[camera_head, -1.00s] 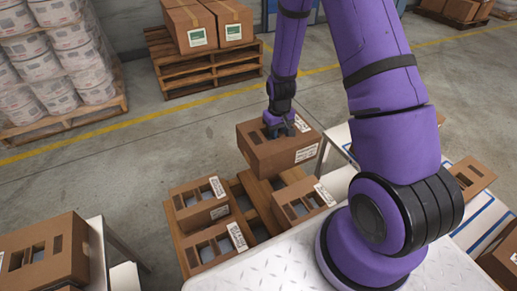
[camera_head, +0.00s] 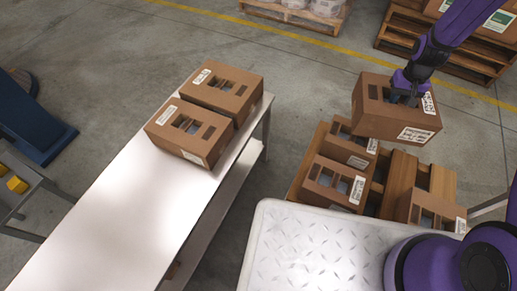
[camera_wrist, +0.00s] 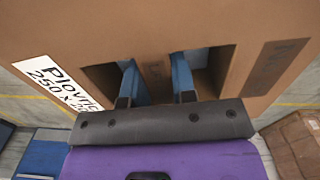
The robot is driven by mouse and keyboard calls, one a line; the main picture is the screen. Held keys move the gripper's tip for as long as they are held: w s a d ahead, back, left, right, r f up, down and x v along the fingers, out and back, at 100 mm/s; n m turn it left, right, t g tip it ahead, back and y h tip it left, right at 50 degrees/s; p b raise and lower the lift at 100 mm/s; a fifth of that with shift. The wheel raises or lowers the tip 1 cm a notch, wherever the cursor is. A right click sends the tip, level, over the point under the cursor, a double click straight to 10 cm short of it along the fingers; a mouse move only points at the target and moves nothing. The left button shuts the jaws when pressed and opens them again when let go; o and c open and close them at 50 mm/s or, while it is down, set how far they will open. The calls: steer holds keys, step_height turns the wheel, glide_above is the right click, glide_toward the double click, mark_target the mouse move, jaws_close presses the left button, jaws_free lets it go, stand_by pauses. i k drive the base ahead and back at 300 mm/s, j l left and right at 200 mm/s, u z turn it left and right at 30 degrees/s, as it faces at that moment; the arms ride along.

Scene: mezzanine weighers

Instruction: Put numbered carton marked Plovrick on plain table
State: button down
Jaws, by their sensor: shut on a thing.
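My gripper (camera_head: 406,88) is shut on a brown carton (camera_head: 371,112) and holds it in the air above a pallet, at the right of the head view. In the wrist view my gripper (camera_wrist: 157,85) has its fingers in the slots of this carton (camera_wrist: 150,30); its white label reads "Plovric", with the end cut off, and "250 x". A plain white table (camera_head: 115,215) stands at the left. Two brown cartons, a far one (camera_head: 222,88) and a near one (camera_head: 190,130), sit side by side at its far end. The rest of its top is bare.
Below the held carton, a wooden pallet (camera_head: 398,180) bears several similar cartons (camera_head: 335,183). My white deck (camera_head: 310,250) is in front. Loaded pallets (camera_head: 440,50) stand at the back. A dark blue thing (camera_head: 30,120) and a grey stand with yellow blocks (camera_head: 17,184) are at far left.

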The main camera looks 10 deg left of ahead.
mark_target(160, 194)
steer(key=k+l+u, duration=0.15)
steer(key=u, duration=1)
